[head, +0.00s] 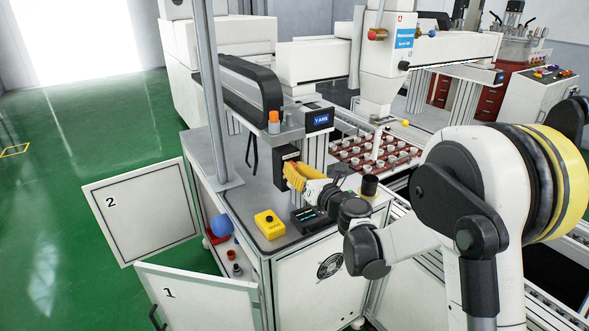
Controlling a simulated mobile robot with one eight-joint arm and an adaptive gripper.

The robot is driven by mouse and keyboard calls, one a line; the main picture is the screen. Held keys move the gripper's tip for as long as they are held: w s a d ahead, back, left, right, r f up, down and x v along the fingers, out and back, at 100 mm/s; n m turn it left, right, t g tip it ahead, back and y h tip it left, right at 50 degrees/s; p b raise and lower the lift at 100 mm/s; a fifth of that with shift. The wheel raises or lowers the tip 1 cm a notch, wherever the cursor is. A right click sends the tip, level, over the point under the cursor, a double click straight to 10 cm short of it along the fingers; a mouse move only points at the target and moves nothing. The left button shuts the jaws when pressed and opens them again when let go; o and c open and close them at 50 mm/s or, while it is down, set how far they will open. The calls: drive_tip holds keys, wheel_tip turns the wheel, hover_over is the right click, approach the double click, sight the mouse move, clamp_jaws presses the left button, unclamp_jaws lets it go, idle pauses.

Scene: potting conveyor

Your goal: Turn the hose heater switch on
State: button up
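My gripper (293,177), with yellow fingers, is above the right part of the grey cabinet top (245,205). Its fingertips are at a dark box (283,157) mounted upright at the back of the cabinet top. They cover part of the box's front, and I cannot tell whether they touch it. The finger gap is too small to read. No hose heater label is legible, and any switch on the dark box is hidden or too small. A yellow control box (270,224) with a dark button and a black unit with a lit display (309,218) sit on the cabinet top in front.
Cabinet doors marked 2 (140,220) and 1 (195,295) stand open to the left and front. A grey post (212,90) rises from the cabinet top. A tray of white-capped parts (350,152) lies under the dispensing head (380,88). Green floor at left is clear.

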drive_tip(key=shift+o, duration=1.2)
drive_tip(key=v, duration=1.2)
